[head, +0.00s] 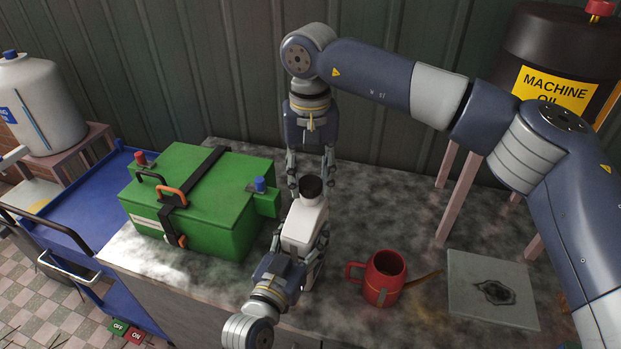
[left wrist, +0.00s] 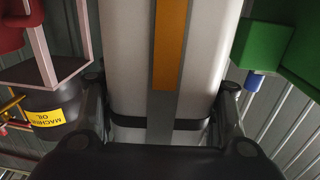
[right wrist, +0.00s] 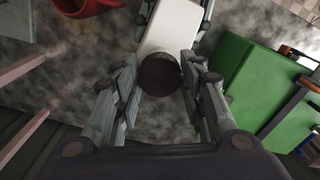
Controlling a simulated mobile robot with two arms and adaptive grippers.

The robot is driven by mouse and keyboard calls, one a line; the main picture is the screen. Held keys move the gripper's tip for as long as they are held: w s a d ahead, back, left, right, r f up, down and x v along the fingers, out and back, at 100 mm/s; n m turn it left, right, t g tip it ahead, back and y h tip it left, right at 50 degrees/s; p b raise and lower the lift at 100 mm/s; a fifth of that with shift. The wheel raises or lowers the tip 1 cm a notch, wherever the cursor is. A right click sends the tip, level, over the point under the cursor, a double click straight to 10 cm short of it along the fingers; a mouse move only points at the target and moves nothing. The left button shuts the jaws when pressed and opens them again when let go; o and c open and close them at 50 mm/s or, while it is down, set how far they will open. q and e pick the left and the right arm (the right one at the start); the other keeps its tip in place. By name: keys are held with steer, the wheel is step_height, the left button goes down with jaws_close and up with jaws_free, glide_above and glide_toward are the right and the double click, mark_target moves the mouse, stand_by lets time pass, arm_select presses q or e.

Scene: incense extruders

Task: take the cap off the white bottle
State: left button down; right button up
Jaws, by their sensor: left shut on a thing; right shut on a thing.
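The white bottle (head: 304,222) stands on the mottled grey worktop between the green box and the red oil can. My left gripper (head: 301,244) is shut on its body from the front. In the left wrist view the bottle (left wrist: 122,50) fills the middle, with a grey and orange stripe, between my left fingers. The dark cap (head: 312,187) is at the top of the bottle. My right gripper (head: 312,184) comes down from above and is shut on the cap. In the right wrist view the cap (right wrist: 160,76) sits between both fingers, against the white bottle (right wrist: 172,30). I cannot tell whether it is loosened.
A green box (head: 215,170) with handles and a strap stands left of the bottle. A red oil can (head: 384,275) with a long spout is close on the right. A grey plate (head: 490,290) with a dark hole lies farther right. A blue cart (head: 75,225) stands at left.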

mark_target(310, 182)
steer(key=shift+r, duration=2)
arm_select(q)
steer(key=c, duration=0.5)
jaws_free()
